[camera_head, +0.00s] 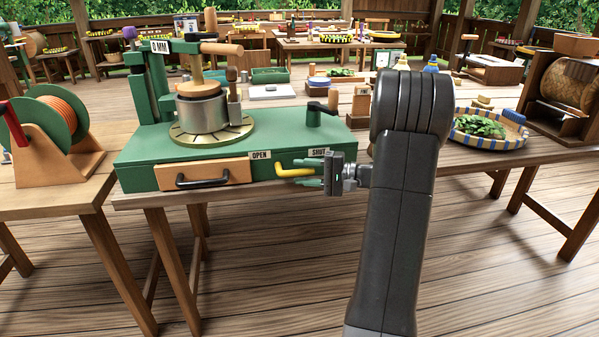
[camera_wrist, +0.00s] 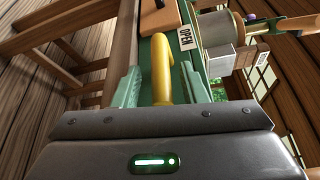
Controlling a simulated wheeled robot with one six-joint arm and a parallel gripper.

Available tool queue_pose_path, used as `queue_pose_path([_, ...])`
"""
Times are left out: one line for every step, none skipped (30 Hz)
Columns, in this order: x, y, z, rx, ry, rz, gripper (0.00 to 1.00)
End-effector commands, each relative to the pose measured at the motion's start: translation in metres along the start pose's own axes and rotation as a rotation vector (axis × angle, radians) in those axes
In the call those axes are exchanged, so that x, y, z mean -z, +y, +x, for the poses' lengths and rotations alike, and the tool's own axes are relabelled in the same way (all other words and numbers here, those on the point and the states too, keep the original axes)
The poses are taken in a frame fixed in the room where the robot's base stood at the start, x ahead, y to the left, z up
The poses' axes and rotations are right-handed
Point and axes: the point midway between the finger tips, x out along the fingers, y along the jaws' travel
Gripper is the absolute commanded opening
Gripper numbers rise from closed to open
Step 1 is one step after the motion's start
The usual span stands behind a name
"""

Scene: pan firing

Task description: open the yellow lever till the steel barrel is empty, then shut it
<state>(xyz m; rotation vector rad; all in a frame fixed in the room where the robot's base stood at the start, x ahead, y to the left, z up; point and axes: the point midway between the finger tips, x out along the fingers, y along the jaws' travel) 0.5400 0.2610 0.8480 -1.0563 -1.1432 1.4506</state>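The yellow lever (camera_head: 294,171) is on the front of the green machine (camera_head: 135,178), lying roughly level and pointing right, its end below the SHUT label (camera_head: 319,152). The OPEN label (camera_head: 260,155) is above its left end. My gripper (camera_head: 310,181) is at the lever's right end. In the wrist view the lever (camera_wrist: 161,75) lies between the two green fingers of my gripper (camera_wrist: 160,88), with a small gap at each side, so the fingers look open around it. The steel barrel (camera_head: 203,113) stands upright on a round brass plate (camera_head: 188,137); its inside is hidden.
A drawer with a black handle (camera_head: 203,182) is left of the lever. A green reel with orange cord (camera_head: 50,125) is at left. A tray of leaves (camera_head: 482,127) is at right. The floor in front is clear.

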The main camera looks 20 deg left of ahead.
Motion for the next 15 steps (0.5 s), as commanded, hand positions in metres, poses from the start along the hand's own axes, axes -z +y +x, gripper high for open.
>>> queue_pose_path([0.001, -0.001, -0.01, 0.001, 0.004, 0.0, 0.39])
queue_pose_path([0.0, -0.001, -0.016, 0.002, 0.004, 0.001, 0.39])
queue_pose_path([0.001, -0.001, -0.026, 0.001, 0.005, 0.0, 0.39])
queue_pose_path([0.001, -0.001, -0.033, 0.001, 0.004, 0.001, 0.39])
queue_pose_path([0.001, -0.001, -0.04, 0.001, 0.005, 0.001, 0.39])
queue_pose_path([0.001, -0.001, -0.05, 0.002, 0.005, 0.001, 0.39])
queue_pose_path([0.001, -0.001, -0.057, 0.002, 0.005, 0.001, 0.39])
queue_pose_path([0.001, -0.001, -0.064, 0.002, 0.005, 0.002, 0.39])
queue_pose_path([0.0, -0.001, -0.073, 0.001, 0.004, 0.002, 0.39])
queue_pose_path([0.001, -0.001, -0.079, 0.001, 0.004, 0.002, 0.39])
queue_pose_path([0.001, -0.001, -0.085, 0.002, 0.004, 0.001, 0.39])
queue_pose_path([0.001, -0.001, -0.093, 0.002, 0.003, 0.001, 0.39])
queue_pose_path([0.0, -0.001, -0.098, 0.002, 0.003, 0.001, 0.39])
queue_pose_path([0.0, 0.0, -0.102, 0.001, 0.003, 0.001, 0.39])
queue_pose_path([0.0, 0.0, -0.108, 0.001, 0.002, 0.001, 0.39])
